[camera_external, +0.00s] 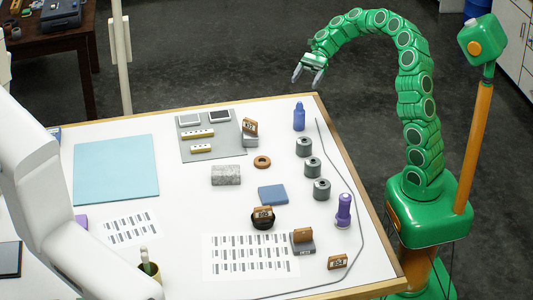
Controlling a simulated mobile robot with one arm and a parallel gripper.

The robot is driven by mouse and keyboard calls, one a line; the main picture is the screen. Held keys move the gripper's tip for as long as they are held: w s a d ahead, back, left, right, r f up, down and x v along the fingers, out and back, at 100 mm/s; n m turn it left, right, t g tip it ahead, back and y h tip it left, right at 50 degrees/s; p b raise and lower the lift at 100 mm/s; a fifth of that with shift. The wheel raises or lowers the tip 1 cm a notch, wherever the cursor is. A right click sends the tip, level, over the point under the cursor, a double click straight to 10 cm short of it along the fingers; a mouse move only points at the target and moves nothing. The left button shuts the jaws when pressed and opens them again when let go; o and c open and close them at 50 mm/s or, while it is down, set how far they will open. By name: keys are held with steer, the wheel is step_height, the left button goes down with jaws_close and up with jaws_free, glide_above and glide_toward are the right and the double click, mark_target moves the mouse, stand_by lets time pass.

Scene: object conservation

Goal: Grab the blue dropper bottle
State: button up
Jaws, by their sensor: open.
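The blue dropper bottle (299,118) stands upright near the far right edge of the white table, with its narrow top pointing up. My gripper (308,76), at the end of the green segmented arm, hangs beyond the table's far edge, above and apart from the bottle. Its two grey fingers are spread and point downward, with nothing between them. The bottle is in full view and nothing covers it.
Grey cylinders (313,167) and a purple bottle (344,211) stand nearer on the right, inside a thin dark cable (352,180). A grey tray (212,150) lies left of the blue bottle. A large white curved body (50,190) fills the left foreground.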

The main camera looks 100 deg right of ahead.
glide_toward(297, 119)
steer(key=shift+w+a+f, duration=0.1)
steer(key=shift+w+a, duration=0.4)
steer(key=shift+w, duration=0.1)
steer(key=shift+w+a+f, duration=0.1)
steer(key=shift+f, duration=0.1)
steer(key=shift+x, duration=3.8)
steer(key=c, duration=1.1)
